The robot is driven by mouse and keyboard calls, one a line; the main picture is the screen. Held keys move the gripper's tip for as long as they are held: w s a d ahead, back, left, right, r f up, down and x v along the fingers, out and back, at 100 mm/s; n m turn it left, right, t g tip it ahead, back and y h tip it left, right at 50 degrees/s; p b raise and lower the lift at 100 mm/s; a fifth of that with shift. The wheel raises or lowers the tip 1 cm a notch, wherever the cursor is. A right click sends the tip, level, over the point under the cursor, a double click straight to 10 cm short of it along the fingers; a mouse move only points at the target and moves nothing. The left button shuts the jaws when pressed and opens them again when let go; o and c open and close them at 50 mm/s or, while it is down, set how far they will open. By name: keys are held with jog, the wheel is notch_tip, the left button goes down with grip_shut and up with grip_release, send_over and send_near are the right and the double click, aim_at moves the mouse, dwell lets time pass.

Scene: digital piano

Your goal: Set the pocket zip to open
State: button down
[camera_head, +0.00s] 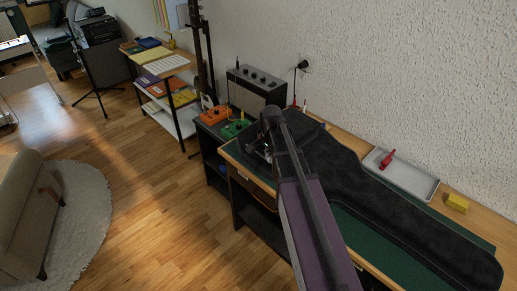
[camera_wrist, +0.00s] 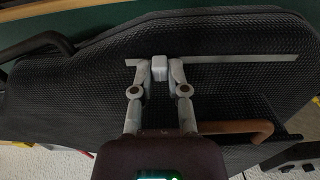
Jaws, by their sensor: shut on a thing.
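The black gig bag (camera_head: 390,195) lies on a green mat on the bench. In the wrist view its dark textured face (camera_wrist: 75,95) fills most of the picture. A straight pale zip strip (camera_wrist: 235,59) runs across the pocket. A small light grey zip pull (camera_wrist: 159,66) sits near the strip's left end. My gripper (camera_wrist: 158,85) is shut on this pull, one finger on each side. Most of the strip shows to the right of the pull. In the head view my arm hides part of the bag, and my gripper is too small and dark to make out.
A brown curved handle (camera_wrist: 240,128) shows close to my gripper in the wrist view. A grey tray (camera_head: 412,182) with a red item (camera_head: 387,159) and a yellow block (camera_head: 458,203) stand along the wall. An amplifier (camera_head: 256,88) and orange pedal (camera_head: 214,115) stand beyond the bag.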

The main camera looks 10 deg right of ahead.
jog(key=shift+s+d, duration=0.35)
jog(key=shift+s, duration=0.3)
jog(key=shift+s+d, duration=0.3)
jog(key=shift+s, duration=0.3)
jog(key=c, duration=0.6)
grip_release()
jog(key=shift+s+d, duration=0.1)
jog(key=shift+c, duration=0.2)
jog(key=shift+w, duration=0.25)
